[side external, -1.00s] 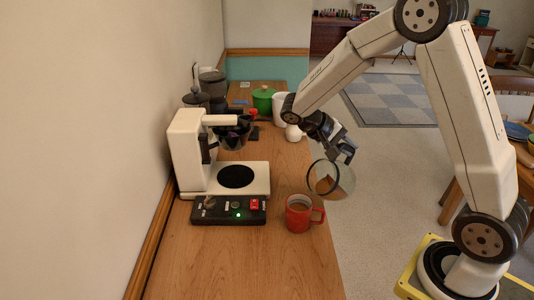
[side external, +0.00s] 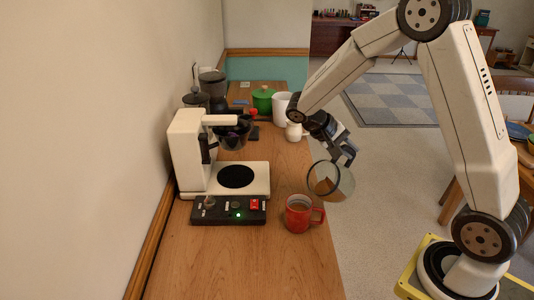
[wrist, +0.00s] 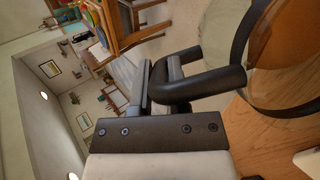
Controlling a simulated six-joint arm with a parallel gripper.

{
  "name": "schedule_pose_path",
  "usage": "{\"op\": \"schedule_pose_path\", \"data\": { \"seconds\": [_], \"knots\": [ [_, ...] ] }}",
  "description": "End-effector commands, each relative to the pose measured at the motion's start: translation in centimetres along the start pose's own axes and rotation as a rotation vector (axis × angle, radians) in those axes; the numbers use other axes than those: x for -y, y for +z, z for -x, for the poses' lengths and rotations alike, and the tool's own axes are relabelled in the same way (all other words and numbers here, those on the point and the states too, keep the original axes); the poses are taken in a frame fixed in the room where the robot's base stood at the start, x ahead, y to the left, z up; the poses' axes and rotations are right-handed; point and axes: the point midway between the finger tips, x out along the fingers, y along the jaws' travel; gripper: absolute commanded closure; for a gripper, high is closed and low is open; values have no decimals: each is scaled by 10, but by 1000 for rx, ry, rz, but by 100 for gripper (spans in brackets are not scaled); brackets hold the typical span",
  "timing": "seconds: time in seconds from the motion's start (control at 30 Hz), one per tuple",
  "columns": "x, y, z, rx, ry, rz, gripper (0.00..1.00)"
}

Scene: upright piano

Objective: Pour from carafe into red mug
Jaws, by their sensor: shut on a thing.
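The glass carafe (side external: 331,181) with brown coffee inside is tilted in the air, above and to the right of the red mug. My gripper (side external: 344,158) is shut on its black handle (wrist: 205,82), which shows between the jaws in the wrist view. The carafe's glass and dark rim band (wrist: 245,45) fill the right of the wrist view. No stream between carafe and mug can be made out.
A white coffee maker (side external: 188,150) with a black hot plate (side external: 236,176) and a control panel (side external: 222,211) stands left of the mug. A green pot (side external: 263,100), a white canister (side external: 281,107) and a small white jug (side external: 295,132) are farther back. The front counter (side external: 240,265) is clear.

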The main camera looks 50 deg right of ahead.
Motion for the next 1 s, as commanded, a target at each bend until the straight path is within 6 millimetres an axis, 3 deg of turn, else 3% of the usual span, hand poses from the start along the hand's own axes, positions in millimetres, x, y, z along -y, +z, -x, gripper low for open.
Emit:
{"op": "schedule_pose_path", "data": {
  "seconds": [0.27, 1.0],
  "knots": [
    [2, -4, -10, 15, -64, 25, 100],
    [10, -28, -72, 86, -387, 158, 100]
  ]
}}
